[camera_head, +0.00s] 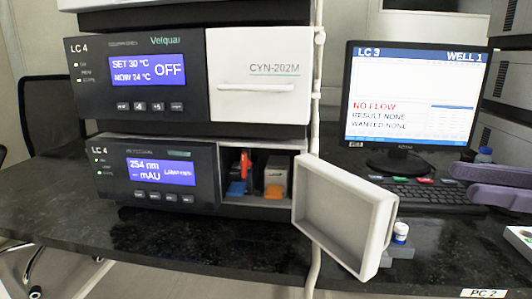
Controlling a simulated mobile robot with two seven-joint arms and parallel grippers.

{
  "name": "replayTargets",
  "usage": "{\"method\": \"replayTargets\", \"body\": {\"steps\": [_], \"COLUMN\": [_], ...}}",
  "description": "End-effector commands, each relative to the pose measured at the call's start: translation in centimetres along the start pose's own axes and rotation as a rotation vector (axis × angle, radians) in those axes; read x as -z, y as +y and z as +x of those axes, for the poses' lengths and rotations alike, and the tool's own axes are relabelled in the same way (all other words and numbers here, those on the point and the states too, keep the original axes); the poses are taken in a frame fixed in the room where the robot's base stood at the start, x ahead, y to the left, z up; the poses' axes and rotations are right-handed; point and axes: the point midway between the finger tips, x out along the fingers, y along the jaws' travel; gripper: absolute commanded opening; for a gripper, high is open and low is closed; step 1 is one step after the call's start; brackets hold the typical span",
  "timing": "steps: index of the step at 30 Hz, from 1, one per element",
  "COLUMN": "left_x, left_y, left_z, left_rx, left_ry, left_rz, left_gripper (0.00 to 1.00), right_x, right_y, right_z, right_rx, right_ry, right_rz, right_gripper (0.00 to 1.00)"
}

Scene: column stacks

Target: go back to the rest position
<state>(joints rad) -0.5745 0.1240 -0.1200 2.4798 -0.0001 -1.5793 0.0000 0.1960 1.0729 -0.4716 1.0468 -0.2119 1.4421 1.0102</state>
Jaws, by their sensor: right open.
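My right gripper (462,181) comes in at the right edge, with its two purple-grey fingers apart and nothing seen between them. It is in front of the keyboard's right end, to the right of the open instrument door. My left gripper is not in the view. The lower LC 4 unit (205,198) has its white door (343,215) swung open toward me. Inside its compartment are a red part (245,165), a blue part (236,188), an orange part (274,191) and a pale block (275,174).
A vial with a white-and-blue label (400,232) stands by a grey block (398,254), close to the open door. A monitor (410,95) reads LC 3, NO FLOW; a keyboard (425,192) lies below it. The dark bench (170,240) is clear at front left.

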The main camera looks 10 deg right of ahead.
Motion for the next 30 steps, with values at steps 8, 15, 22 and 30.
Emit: {"method": "replayTargets", "body": {"steps": [8,15,22,30], "left_x": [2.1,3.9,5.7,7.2], "left_y": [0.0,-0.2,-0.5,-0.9], "left_z": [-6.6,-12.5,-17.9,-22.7], "left_rx": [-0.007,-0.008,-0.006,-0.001], "left_ry": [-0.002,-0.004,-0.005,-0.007], "left_rz": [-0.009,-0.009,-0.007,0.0], "left_gripper": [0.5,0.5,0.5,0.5], "right_x": [1.3,2.4,4.3,8.7], "right_y": [2.3,2.0,-3.2,-12.9], "right_z": [8.4,11.6,9.7,5.6], "right_rx": [-0.353,-0.724,-0.913,-0.87], "right_ry": [-0.047,-0.298,-0.693,-1.122], "right_rz": [-0.031,0.063,0.272,0.542], "right_gripper": [0.41,0.41,0.41,0.41]}}
